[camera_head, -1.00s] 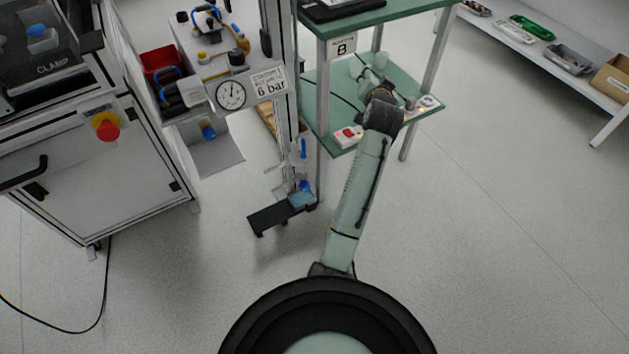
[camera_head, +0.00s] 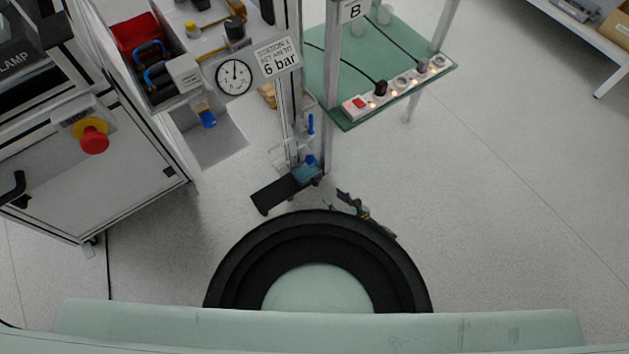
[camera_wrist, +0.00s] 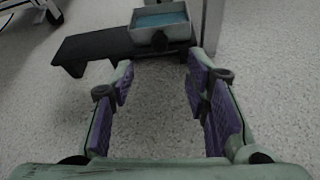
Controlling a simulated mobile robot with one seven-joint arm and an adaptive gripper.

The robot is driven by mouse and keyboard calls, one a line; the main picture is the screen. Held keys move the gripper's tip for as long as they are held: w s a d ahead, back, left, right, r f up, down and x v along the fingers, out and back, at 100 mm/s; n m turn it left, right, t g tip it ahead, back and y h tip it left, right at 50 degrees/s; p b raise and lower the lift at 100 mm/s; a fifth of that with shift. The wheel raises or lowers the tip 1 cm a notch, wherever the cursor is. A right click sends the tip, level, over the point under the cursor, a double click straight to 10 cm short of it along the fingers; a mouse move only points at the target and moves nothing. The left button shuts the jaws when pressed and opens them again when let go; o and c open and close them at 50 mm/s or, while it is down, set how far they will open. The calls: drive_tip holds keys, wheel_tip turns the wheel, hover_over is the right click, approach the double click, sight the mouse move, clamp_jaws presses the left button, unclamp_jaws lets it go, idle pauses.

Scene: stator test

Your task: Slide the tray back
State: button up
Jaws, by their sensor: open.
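A small grey tray (camera_head: 308,174) with a blue inside sits low down at the foot of the metal column, at one end of a black platform (camera_head: 272,196). In the wrist view the tray (camera_wrist: 160,24) is at the top, with a dark knob on its near side, and the black platform (camera_wrist: 92,46) reaches to the left. My gripper (camera_wrist: 158,78) is open and empty, its purple-padded fingers pointing toward the tray and apart from it. In the head view my gripper (camera_head: 337,201) shows just beyond my dark round base, right of the platform; most of my arm is hidden.
A green table (camera_head: 375,75) with a lit power strip (camera_head: 402,84) stands behind to the right. A white cabinet (camera_head: 85,180) with a red emergency button (camera_head: 93,140) stands left. A pressure gauge (camera_head: 234,77) hangs near the column. Floor to the right is clear.

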sight(317, 184)
drive_tip(key=b+x, duration=0.5)
drive_tip(key=x, duration=0.4)
drive_tip(key=shift+w+f, duration=0.1)
drive_tip(key=shift+f, duration=0.1)
drive_tip(key=shift+w+a+f+b, duration=0.1)
drive_tip(key=shift+w+a+b, duration=0.2)
drive_tip(key=shift+w+a, duration=0.2)
drive_tip(key=shift+c, duration=0.4)
drive_tip(key=shift+d, duration=0.1)
clamp_jaws()
